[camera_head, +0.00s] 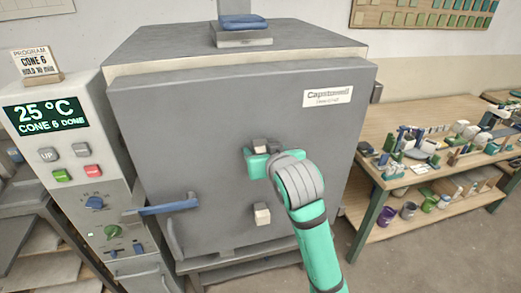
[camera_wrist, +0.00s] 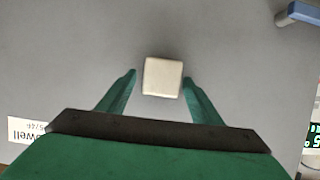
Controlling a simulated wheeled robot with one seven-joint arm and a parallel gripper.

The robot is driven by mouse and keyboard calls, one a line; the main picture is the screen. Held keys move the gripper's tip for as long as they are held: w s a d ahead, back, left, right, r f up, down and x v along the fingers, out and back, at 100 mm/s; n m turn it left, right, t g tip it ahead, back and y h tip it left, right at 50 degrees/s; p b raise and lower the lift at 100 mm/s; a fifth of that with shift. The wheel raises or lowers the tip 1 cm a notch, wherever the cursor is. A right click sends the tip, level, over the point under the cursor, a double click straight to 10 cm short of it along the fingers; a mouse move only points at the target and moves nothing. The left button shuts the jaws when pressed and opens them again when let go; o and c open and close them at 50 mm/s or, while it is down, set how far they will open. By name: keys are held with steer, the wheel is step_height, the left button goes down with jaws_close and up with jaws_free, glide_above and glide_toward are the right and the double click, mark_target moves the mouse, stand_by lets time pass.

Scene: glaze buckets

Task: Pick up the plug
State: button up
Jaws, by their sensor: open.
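A pale, square-faced plug (camera_wrist: 162,77) sticks out of the grey kiln door (camera_head: 215,115). In the wrist view it sits between the tips of my open gripper (camera_wrist: 160,83), with a gap on both sides. In the head view my gripper (camera_head: 262,155) is at the upper plug (camera_head: 262,144), which is partly hidden by it. A second, similar pale plug (camera_head: 262,214) is lower on the same door, below my gripper.
A blue door handle (camera_head: 168,207) juts out at the door's lower left. A control panel (camera_head: 75,150) stands left of the kiln. A wooden workbench (camera_head: 405,130) crowded with small items and pots stands to the right.

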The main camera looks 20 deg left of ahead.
steer(key=shift+w+a+f, duration=0.15)
steer(key=shift+w, duration=0.2)
steer(key=shift+s, duration=0.1)
steer(key=shift+c, duration=0.3)
steer(key=c, duration=1.1)
steer(key=shift+a+r, duration=0.1)
steer(key=shift+r, duration=0.1)
